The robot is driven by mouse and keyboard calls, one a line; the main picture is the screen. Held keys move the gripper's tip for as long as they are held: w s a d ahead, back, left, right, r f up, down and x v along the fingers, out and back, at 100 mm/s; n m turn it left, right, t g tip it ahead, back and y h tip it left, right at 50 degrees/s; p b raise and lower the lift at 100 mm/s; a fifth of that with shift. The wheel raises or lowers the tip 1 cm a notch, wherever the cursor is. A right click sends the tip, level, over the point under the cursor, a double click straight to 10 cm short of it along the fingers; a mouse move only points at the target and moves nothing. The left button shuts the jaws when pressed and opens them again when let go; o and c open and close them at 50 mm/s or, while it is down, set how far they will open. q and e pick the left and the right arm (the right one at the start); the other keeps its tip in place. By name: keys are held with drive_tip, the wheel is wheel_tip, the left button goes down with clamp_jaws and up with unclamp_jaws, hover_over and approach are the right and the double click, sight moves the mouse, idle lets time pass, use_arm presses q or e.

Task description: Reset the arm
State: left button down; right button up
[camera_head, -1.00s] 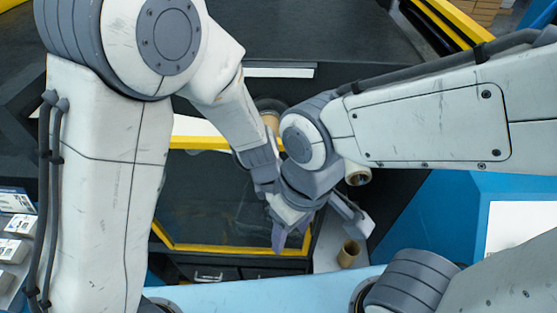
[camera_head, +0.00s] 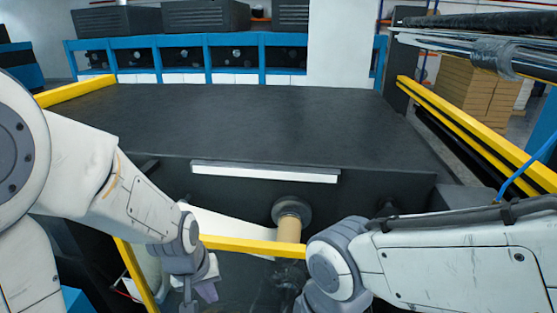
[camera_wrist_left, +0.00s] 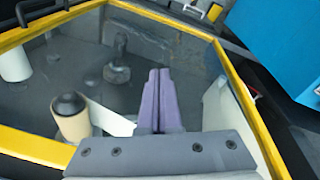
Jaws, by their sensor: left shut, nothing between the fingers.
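My left gripper (camera_head: 195,296) hangs at the lower left of the head view. In the left wrist view its two purple fingers (camera_wrist_left: 158,100) lie flat together with nothing between them. My right arm comes in from the right with its wrist at the bottom edge; its fingers are out of the picture. A cardboard-coloured roll core (camera_head: 289,231) sits at a dark round holder (camera_head: 291,209) on the machine front, between the two arms. In the left wrist view a tan roll with a black end (camera_wrist_left: 72,118) stands left of the fingers, apart from them.
A yellow-edged frame (camera_head: 250,246) runs below the machine front. The dark machine top (camera_head: 260,120) is bare. Yellow rails (camera_head: 480,130) and stacked cartons (camera_head: 470,90) are at the right. A blue panel (camera_wrist_left: 285,45) is at the upper right of the wrist view.

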use_arm(q)
drive_tip(key=s+d+f+m+g+b, duration=0.1)
drive_tip(key=s+d+m+b, duration=0.3)
drive_tip(key=s, duration=0.3)
drive_tip(key=s+d+m+g+b, duration=0.1)
drive_tip(key=s+d+m+b, duration=0.3)
drive_tip(key=s, duration=0.4)
drive_tip(key=d+m, duration=0.1)
drive_tip(key=m, duration=0.1)
drive_tip(key=shift+d+f+m+b, duration=0.3)
drive_tip(key=shift+f+m+b, duration=0.05)
drive_tip(key=shift+m, duration=0.05)
